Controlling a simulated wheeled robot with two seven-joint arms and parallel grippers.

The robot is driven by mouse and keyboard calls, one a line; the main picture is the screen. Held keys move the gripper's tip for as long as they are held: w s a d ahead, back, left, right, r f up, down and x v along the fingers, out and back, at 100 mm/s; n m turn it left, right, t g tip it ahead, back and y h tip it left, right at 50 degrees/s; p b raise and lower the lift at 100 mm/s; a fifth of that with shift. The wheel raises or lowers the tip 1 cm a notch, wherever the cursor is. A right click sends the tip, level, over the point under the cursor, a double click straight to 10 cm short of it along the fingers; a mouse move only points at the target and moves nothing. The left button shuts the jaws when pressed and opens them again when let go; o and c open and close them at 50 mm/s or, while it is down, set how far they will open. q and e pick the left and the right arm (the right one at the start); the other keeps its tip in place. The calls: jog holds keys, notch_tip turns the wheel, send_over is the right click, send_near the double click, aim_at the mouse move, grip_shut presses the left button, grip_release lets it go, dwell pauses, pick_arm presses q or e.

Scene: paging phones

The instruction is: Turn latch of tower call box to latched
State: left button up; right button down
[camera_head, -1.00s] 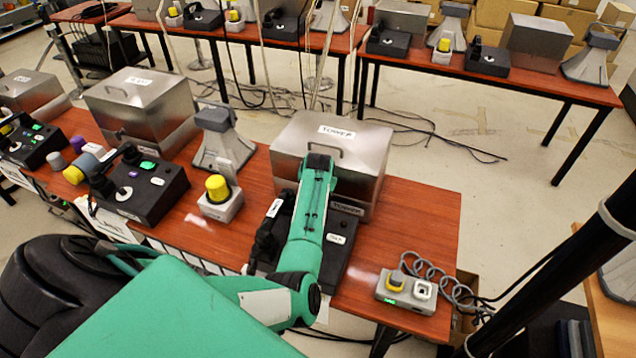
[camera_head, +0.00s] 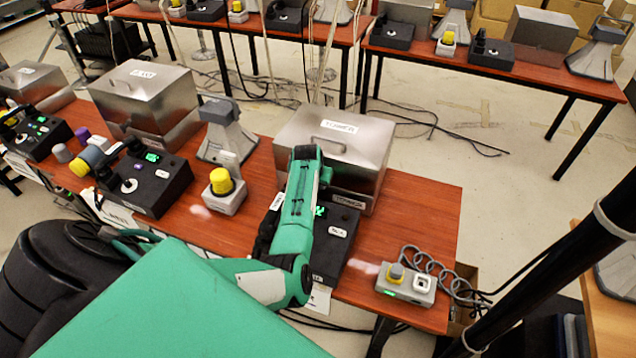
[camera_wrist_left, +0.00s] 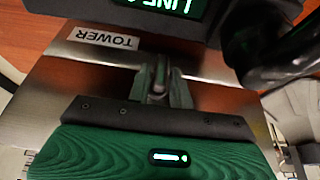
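The tower call box (camera_head: 372,150) is a silver metal box with a top handle and a "TOWER" label; its lid looks down. It stands at the back of the near table, and its front is partly hidden by my left arm. My left gripper (camera_wrist_left: 165,85) is at the box's front, by the lower "TOWER" label (camera_wrist_left: 103,38) in the left wrist view. Its fingers are close together, with a small greyish part between or just behind them. I cannot tell whether they grip it. I cannot make out the latch or its setting. My right gripper is not in view.
A black phone unit (camera_head: 335,240) with a green display is in front of the box, partly under my arm. A grey box with a yellow button (camera_head: 405,283) and coiled cable is at right. A yellow-capped unit (camera_head: 224,190) and horn (camera_head: 226,135) stand left.

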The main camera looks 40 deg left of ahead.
pick_arm(q)
jog(key=shift+o, duration=1.1)
jog(key=shift+r, duration=0.1)
jog(key=shift+s+r, duration=0.2)
jog(key=shift+r, duration=0.4)
jog(key=b+v, duration=0.3)
jog(key=v, duration=0.9)
jog(key=shift+s+d+r, duration=0.1)
